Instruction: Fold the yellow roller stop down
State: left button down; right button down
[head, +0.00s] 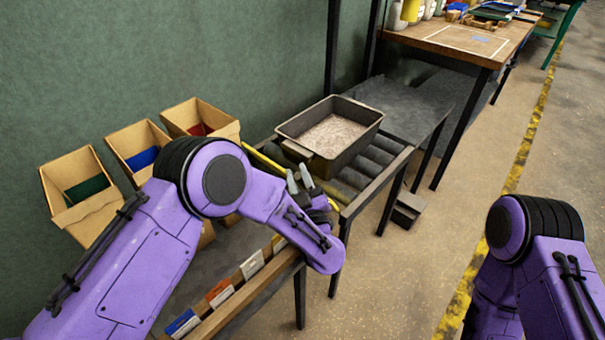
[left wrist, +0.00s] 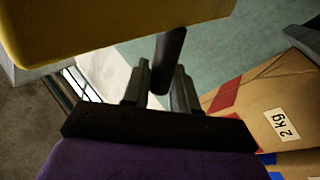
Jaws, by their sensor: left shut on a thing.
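The yellow roller stop (head: 264,159) shows in the head view as a yellow bar at the near end of the rollers, partly hidden by my left arm. In the left wrist view it is a broad yellow plate (left wrist: 120,25) across the top, with a dark rod (left wrist: 170,55) below it. My left gripper (head: 300,180) is at the stop. In the left wrist view its fingers (left wrist: 162,88) are on both sides of the rod's end, shut on it. The right gripper is out of view; only my right arm shows.
A dark tray of grain (head: 332,133) sits on the rollers (head: 372,160) just beyond the stop. Three cardboard bins (head: 84,196) with green, blue and red panels stand at the left. A wooden table (head: 462,40) is behind. The floor at right is mostly clear.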

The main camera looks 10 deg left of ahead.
pick_arm(q)
jog(key=c, duration=1)
grip_release()
jog(key=shift+c, duration=0.2)
